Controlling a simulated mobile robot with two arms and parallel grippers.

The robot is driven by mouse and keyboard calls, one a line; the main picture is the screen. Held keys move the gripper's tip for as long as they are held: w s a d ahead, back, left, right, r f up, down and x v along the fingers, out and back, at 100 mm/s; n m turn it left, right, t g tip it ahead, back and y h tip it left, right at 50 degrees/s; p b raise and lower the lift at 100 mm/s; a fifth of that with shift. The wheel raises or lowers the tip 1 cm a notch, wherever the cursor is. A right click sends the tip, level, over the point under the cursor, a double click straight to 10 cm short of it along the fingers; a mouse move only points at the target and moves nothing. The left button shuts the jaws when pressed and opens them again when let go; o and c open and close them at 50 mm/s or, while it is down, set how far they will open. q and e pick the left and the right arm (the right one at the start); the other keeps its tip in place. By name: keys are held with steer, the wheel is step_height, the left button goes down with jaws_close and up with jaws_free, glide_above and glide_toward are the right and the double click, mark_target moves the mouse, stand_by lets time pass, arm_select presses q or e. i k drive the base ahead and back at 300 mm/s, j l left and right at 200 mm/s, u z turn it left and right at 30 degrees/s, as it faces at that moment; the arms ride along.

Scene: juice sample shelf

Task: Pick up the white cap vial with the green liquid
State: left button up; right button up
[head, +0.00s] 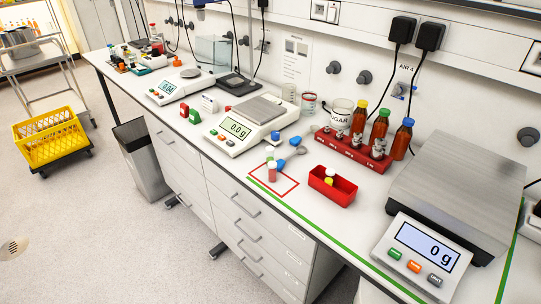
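Two small vials stand close together at the bench's front edge, by a red square outline (274,186). The rear vial (270,154) looks pale on top with green below. The front vial (272,173) has a red or pink body. A red open box (333,193) to their right holds small items, one white on top (330,172) and one yellow (328,182). They are too small for me to be sure which cap and liquid each has. Neither gripper shows in the head view.
A balance (247,127) stands behind the vials, with blue pieces (276,136) nearby. A red weight rack (352,152) and several brown bottles (379,124) stand behind the box. A large scale (455,185) fills the right.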

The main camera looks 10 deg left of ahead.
mark_target(269, 153)
steer(key=i+j+z, duration=0.1)
steer(key=j+z, duration=0.95)
